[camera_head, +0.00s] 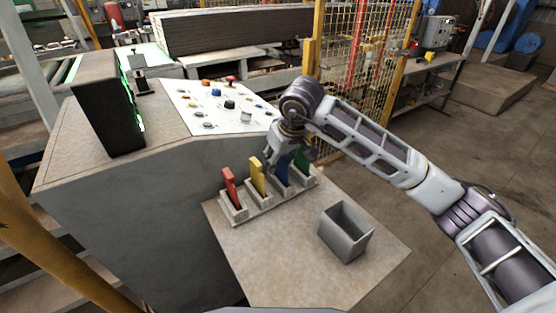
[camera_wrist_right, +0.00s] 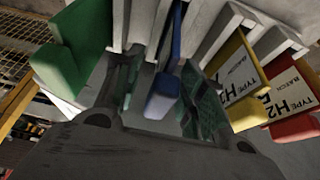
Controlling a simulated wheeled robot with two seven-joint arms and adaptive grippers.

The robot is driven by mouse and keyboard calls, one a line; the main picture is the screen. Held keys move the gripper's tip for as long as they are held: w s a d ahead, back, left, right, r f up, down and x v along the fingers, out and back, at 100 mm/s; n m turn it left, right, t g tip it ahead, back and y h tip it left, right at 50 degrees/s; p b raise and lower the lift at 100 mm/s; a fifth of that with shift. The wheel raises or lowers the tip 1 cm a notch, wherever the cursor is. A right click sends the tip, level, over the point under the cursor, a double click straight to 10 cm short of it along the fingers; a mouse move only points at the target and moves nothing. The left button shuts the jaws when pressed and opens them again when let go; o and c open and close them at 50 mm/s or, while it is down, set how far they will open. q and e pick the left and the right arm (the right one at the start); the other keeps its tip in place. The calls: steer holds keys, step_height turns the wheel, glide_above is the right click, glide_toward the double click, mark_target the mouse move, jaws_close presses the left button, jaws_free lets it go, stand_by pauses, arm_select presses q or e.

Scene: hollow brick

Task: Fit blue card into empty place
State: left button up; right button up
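The blue card (camera_head: 283,173) stands upright in the grey rack (camera_head: 238,215), between the yellow card (camera_head: 257,176) and the green card (camera_head: 301,163). The red card (camera_head: 229,184) is at the rack's left end. My right gripper (camera_head: 284,156) is at the blue card from above and partly hides it. In the right wrist view, the blue card (camera_wrist_right: 163,95) lies between my two spread fingers, with gaps seen on both sides. The green card (camera_wrist_right: 75,50) is left there; the yellow card (camera_wrist_right: 240,85) and red card (camera_wrist_right: 292,110) are right. My left gripper is out of view.
A grey open box (camera_head: 345,232) stands on the table top (camera_head: 290,270) to the right of the rack. Behind are a panel of buttons (camera_head: 215,115) and a black screen (camera_head: 107,110). A yellow mesh fence (camera_head: 350,50) stands at the back.

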mark_target(285, 155)
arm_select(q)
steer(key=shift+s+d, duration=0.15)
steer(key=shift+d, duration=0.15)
arm_select(e)
steer(key=shift+v, duration=3.75)
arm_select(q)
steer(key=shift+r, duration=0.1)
arm_select(e)
steer(key=shift+d, duration=0.1)
